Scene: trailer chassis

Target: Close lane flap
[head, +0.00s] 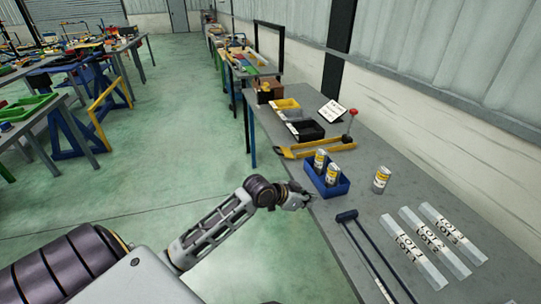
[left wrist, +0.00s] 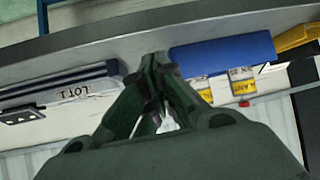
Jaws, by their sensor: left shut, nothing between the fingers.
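My left gripper (head: 298,199) is at the near left edge of the grey bench (head: 380,200), just in front of the blue bin. In the left wrist view its two dark fingers (left wrist: 157,62) are together with nothing between them. The blue bin (head: 327,189) holds two yellow-and-white cans (head: 332,174); it also shows in the left wrist view (left wrist: 222,56). A yellow bar (head: 318,149) lies across the bench behind the bin, near a post with a red knob (head: 354,112). I cannot tell which part is the lane flap. My right gripper is not in view.
A third can (head: 381,179) stands right of the bin. Black (head: 304,131) and yellow (head: 286,105) bins stand farther back. Green floor (head: 170,130) left of the bench is clear.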

